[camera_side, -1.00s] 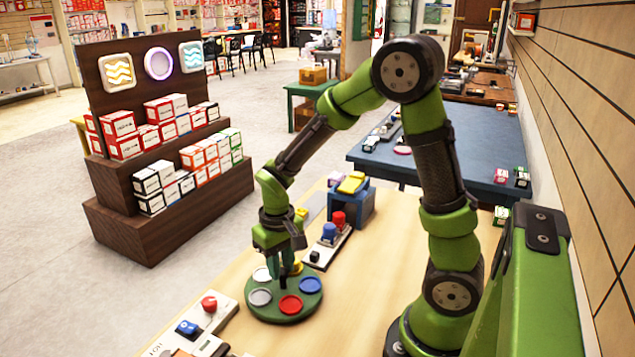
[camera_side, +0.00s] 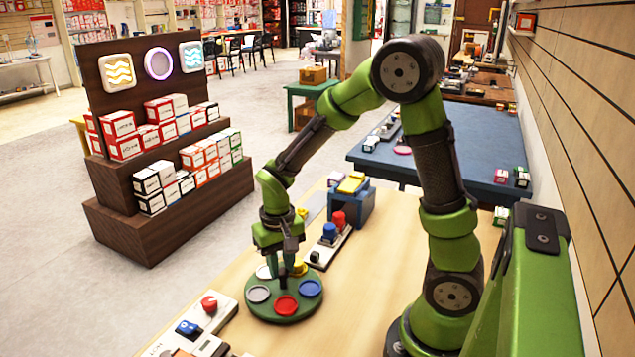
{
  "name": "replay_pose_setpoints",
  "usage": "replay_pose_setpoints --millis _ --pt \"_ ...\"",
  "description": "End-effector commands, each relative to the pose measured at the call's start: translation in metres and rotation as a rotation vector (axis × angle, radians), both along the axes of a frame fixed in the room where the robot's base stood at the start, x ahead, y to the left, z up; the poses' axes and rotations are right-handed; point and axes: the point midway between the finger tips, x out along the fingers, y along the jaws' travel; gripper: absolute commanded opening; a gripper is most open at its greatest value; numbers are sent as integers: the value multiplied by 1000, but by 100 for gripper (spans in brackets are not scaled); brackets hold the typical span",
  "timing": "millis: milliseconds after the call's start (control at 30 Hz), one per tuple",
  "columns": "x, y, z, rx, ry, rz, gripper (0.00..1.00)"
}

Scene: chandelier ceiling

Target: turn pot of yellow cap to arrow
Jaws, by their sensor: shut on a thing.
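A round green turntable (camera_side: 270,312) sits on the wooden table and bears several coloured caps. The yellow cap (camera_side: 300,268) is at its back right, just right of my gripper's fingers. A blue cap (camera_side: 310,288) is at the right, a red cap (camera_side: 285,306) at the front and a grey cap (camera_side: 258,294) at the left. A pale cap (camera_side: 263,272) at the back left is partly hidden. My gripper (camera_side: 281,273) points down over the turntable's middle, shut on it there. The fingers hide the part that they grip. I cannot make out an arrow.
Behind the turntable are a base with blue and red knobs (camera_side: 330,233) and a blue block (camera_side: 351,203). Bare tabletop (camera_side: 350,285) lies to the right.

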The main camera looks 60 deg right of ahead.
Motion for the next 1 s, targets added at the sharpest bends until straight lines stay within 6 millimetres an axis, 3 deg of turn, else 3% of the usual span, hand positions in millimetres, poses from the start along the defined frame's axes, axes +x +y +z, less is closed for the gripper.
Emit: replay_pose_setpoints --millis 133,167,300,667,767,1000 --pt "1 0 2 0 -5 0 0" --pt "1 0 2 0 -4 0 32" --pt "1 0 1 0 -4 0 53" --pt "1 0 5 0 -4 2 53" --pt "1 0 17 1 -6 2 53" --pt "2 0 72 0 -9 2 53"
